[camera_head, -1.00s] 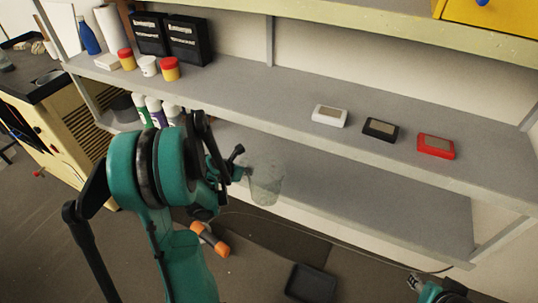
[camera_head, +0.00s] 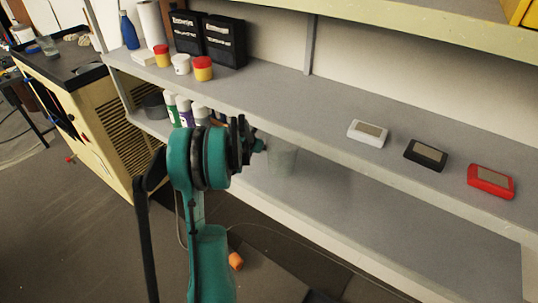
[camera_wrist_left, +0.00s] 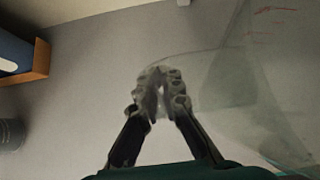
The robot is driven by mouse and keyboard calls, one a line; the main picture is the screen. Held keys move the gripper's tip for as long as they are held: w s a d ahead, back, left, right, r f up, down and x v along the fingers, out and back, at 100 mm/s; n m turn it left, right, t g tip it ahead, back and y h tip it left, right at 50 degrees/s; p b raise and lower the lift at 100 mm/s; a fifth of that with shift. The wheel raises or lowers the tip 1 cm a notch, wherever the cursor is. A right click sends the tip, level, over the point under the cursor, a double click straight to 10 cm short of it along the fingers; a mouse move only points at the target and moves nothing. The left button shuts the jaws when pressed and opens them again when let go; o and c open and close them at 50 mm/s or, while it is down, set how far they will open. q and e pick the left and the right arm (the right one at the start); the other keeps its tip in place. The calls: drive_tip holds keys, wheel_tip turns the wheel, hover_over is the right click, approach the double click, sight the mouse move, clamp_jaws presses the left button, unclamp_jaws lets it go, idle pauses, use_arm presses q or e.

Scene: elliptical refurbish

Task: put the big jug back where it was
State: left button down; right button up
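The big jug (camera_head: 282,158) is clear and hard to see against the grey lower shelf in the head view. My left gripper (camera_head: 262,145) is at its left side, mostly hidden behind my own arm. In the left wrist view the jug's clear wall (camera_wrist_left: 265,85) with red markings fills the right side. There the left gripper's fingers (camera_wrist_left: 160,85) are closed together at the jug's clear handle or edge. Whether the jug touches the shelf cannot be told. My right gripper is not in view.
The lower shelf (camera_head: 400,235) is bare to the right. The upper shelf (camera_head: 300,105) holds white, black and red devices, jars and black boxes (camera_head: 222,40). Bottles (camera_head: 183,108) stand on the lower shelf left of the jug.

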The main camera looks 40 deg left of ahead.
use_arm(q)
drive_tip(key=shift+w+a, duration=0.1)
drive_tip(key=shift+w, duration=1.05)
drive_tip(key=shift+w+f, duration=0.1)
wheel_tip(320, 180, down, 3)
drive_tip(key=b, duration=0.2)
drive_tip(key=shift+f+b, duration=0.2)
drive_tip(key=shift+b, duration=0.1)
drive_tip(key=shift+r, duration=0.1)
drive_tip(key=c, duration=1.7)
unclamp_jaws()
